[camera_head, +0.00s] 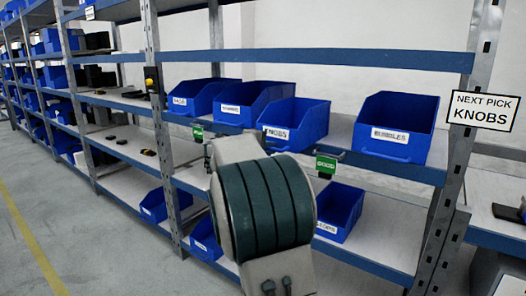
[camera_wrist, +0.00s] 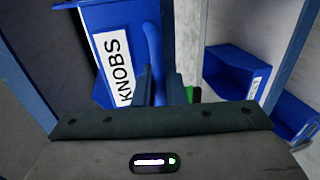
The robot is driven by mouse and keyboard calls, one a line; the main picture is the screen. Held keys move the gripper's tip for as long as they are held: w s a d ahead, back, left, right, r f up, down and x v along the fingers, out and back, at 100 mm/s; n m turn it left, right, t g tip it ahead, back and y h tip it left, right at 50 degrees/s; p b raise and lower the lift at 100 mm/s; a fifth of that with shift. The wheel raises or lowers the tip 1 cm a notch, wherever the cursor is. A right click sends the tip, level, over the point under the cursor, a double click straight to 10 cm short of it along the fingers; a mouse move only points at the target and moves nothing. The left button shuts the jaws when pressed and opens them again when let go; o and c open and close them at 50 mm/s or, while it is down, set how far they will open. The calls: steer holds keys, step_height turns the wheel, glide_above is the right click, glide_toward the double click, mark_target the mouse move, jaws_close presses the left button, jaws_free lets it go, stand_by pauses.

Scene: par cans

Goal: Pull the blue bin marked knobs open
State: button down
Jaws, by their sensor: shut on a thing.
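The blue bin marked KNOBS (camera_head: 308,122) stands on the upper bin shelf between two other blue bins in the head view. Its white KNOBS label and blue front (camera_wrist: 113,15) fill the upper left of the wrist view. My gripper (camera_wrist: 160,88) is at the front of this bin, with its two fingers on either side of the bin's blue handle (camera_wrist: 154,45). The fingers are shut on the handle.
A BUBBLES bin (camera_head: 392,128) stands to the right and another blue bin (camera_head: 240,104) to the left. A green shelf tag (camera_head: 326,165) hangs on the shelf edge. A shelf post (camera_head: 458,160) bears a KNOBS sign (camera_head: 483,110). Lower bins (camera_head: 338,212) sit below. Open floor lies left.

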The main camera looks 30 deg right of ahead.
steer(key=c, duration=1.8)
jaws_free()
steer(key=shift+a, duration=0.1)
steer(key=shift+c, duration=0.2)
steer(key=v, duration=1.3)
steer(key=shift+a, duration=0.35)
steer(key=shift+s+r+p, duration=0.15)
steer(key=shift+p, duration=0.2)
steer(key=s+a+m+g+y+p, duration=0.1)
steer(key=s+a+y+p, duration=0.3)
steer(key=s, duration=0.5)
steer(key=s+a+f+m+g+y+p, duration=0.1)
steer(key=s+a+m+y+p, duration=0.1)
steer(key=s+a+y+p, duration=0.3)
steer(key=s+a+f+m+g+y+p, duration=0.1)
steer(key=s+a+y+p, duration=0.4)
steer(key=s+p, duration=0.5)
steer(key=s+m, duration=0.1)
steer(key=s, duration=0.2)
steer(key=shift+a+f+g+p, duration=0.25)
steer(key=shift+a+g+p, duration=0.05)
steer(key=shift+a, duration=0.1)
